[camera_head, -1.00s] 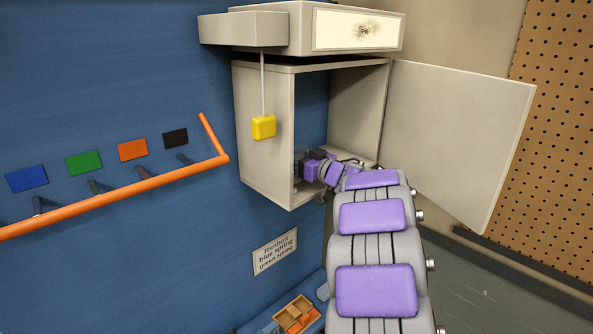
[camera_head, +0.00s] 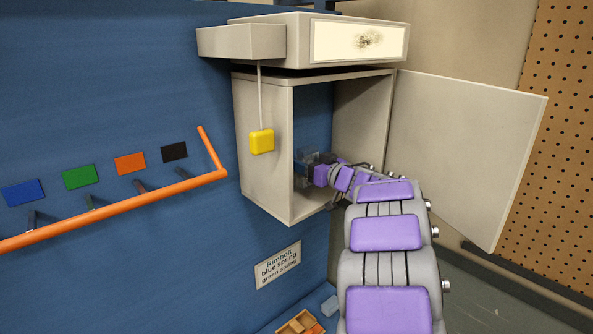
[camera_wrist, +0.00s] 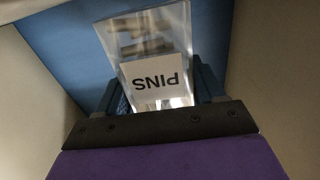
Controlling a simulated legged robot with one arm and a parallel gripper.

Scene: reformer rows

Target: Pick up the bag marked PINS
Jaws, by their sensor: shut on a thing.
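The bag cannot be made out clearly there. Whether it touches the cabinet floor is hidden.
The cabinet door (camera_head: 470,150) stands open to the right. A yellow block (camera_head: 262,141) hangs on a cord before the cabinet. An orange rail (camera_head: 120,208) runs along the blue wall at left. A wooden tray (camera_head: 298,323) sits below.

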